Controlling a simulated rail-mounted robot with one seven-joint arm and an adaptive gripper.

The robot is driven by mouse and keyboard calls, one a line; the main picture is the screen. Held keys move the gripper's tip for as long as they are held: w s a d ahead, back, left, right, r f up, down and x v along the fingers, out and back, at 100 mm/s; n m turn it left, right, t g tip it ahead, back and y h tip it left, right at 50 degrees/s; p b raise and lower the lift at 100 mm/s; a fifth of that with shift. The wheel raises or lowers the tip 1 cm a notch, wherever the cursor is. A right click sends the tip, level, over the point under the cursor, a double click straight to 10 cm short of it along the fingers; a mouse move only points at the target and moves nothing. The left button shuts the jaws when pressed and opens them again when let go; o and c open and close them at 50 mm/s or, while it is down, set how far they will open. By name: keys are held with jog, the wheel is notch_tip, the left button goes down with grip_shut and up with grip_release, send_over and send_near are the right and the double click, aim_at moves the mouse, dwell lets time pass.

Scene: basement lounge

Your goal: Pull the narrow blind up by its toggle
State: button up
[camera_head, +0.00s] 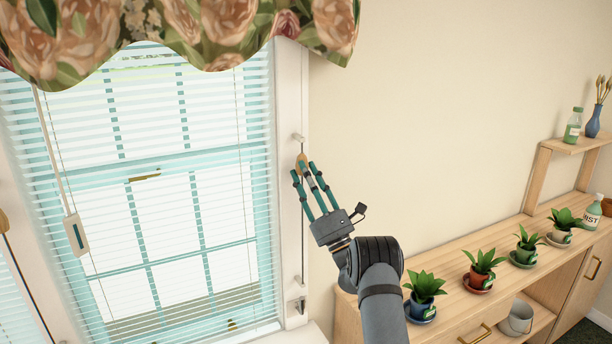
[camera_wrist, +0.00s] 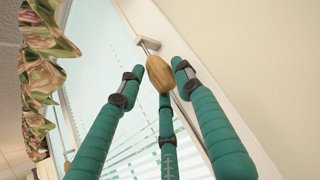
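A white slatted blind (camera_head: 160,200) hangs lowered over the window in the head view. To its right a cord runs down the white frame, with a small wooden toggle (camera_head: 302,158) near a white peg. The oval toggle also shows in the wrist view (camera_wrist: 159,74). My gripper (camera_head: 304,170) has three teal fingers spread apart, with the tips close around the toggle. In the wrist view gaps show between toggle and side fingers; contact with the lower finger (camera_wrist: 166,105) is unclear. A second wooden toggle (camera_head: 3,222) hangs at the far left edge, by another partly visible blind.
The white peg (camera_head: 298,137) sticks out just above the toggle. A flowered valance (camera_head: 200,30) hangs over the window top. A wooden shelf unit (camera_head: 470,300) with several potted plants stands to the right, near my arm.

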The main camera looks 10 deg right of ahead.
jog(key=c, duration=0.6)
jog(key=shift+d, duration=0.1)
grip_shut()
jog(key=shift+f, duration=0.1)
notch_tip(320, 180, down, 31)
jog(key=b, duration=2.9)
jog(key=shift+d, duration=0.15)
jog(key=o, duration=0.7)
grip_release()
jog(key=shift+o, duration=1.1)
jog(key=shift+w+f, duration=0.1)
jog(key=shift+w, duration=0.05)
jog(key=shift+o, duration=0.6)
